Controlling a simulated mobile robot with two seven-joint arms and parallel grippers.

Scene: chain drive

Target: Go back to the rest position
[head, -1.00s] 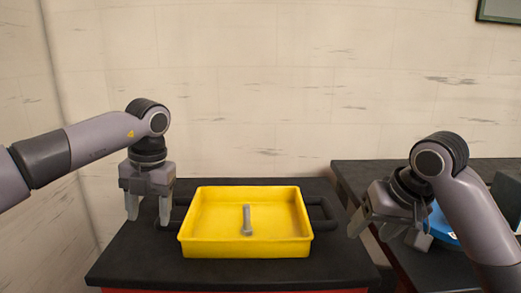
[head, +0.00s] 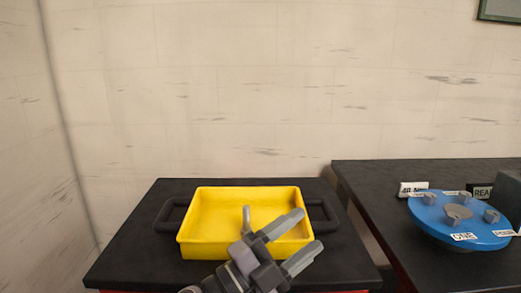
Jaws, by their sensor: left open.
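My left gripper (head: 296,240) shows at the bottom middle of the head view, pointing up and to the right. It is open, with nothing between its fingers. It is in front of the yellow tray (head: 195,226) in the picture and hides part of its front wall and floor. A grey bolt-like piece (head: 246,216) lies in the tray, its lower part hidden by my gripper. My right gripper is out of the picture.
The tray sits on a black table (head: 130,250) with dark handles at its sides. On another dark table (head: 360,180) at the right is a blue round plate (head: 430,214) with grey pieces and labels. A pale wall stands behind.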

